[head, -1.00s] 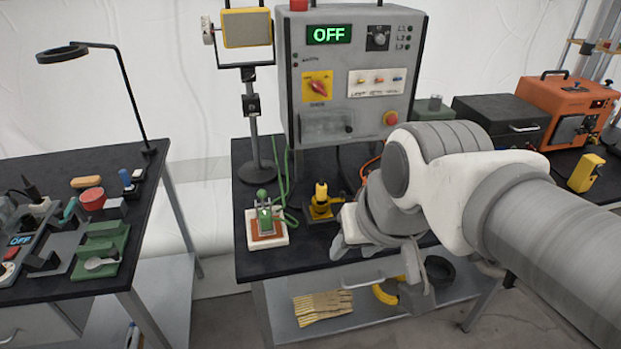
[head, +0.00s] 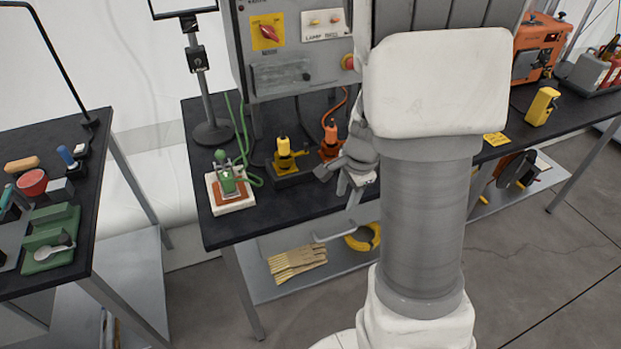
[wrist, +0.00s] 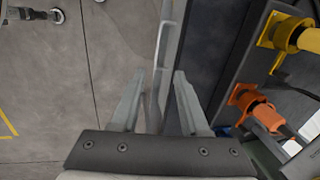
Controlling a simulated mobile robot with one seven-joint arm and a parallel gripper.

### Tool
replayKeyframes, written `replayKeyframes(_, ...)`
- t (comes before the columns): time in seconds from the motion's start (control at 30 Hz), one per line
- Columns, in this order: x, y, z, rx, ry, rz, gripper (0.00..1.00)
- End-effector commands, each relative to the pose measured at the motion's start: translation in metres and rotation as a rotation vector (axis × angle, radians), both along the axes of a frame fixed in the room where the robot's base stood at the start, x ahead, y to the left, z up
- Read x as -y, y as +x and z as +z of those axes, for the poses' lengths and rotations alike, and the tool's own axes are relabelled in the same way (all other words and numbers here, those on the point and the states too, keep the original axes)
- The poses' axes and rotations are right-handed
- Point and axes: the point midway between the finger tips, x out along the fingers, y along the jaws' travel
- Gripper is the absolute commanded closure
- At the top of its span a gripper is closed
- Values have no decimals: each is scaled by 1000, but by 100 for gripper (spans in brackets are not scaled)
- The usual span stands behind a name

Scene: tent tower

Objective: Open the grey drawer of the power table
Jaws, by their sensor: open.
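The power table (head: 225,230) has a dark top with a grey control cabinet standing on it. A thin grey drawer handle (head: 330,236) shows below its front edge in the head view; the drawer front is mostly hidden under the top. My gripper (head: 338,182) is at the table's front edge, above the handle, and is open. In the wrist view my gripper (wrist: 155,105) points along the table edge. A light grey bar, seemingly the handle (wrist: 163,45), runs lengthwise between its open fingers. I cannot tell whether they touch it.
A green plug on a white base (head: 230,182), a yellow connector (head: 286,158) and an orange connector (head: 329,140) stand close by on the tabletop. The floor in front is clear.

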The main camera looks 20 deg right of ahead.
Motion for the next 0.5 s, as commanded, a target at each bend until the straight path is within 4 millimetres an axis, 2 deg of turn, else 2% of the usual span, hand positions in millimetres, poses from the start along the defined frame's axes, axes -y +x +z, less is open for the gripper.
replayKeyframes(0.27,6,4,-26,-11,-4,-40,55)
replayKeyframes(0.5,6,12,-77,-13,-3,-40,55)
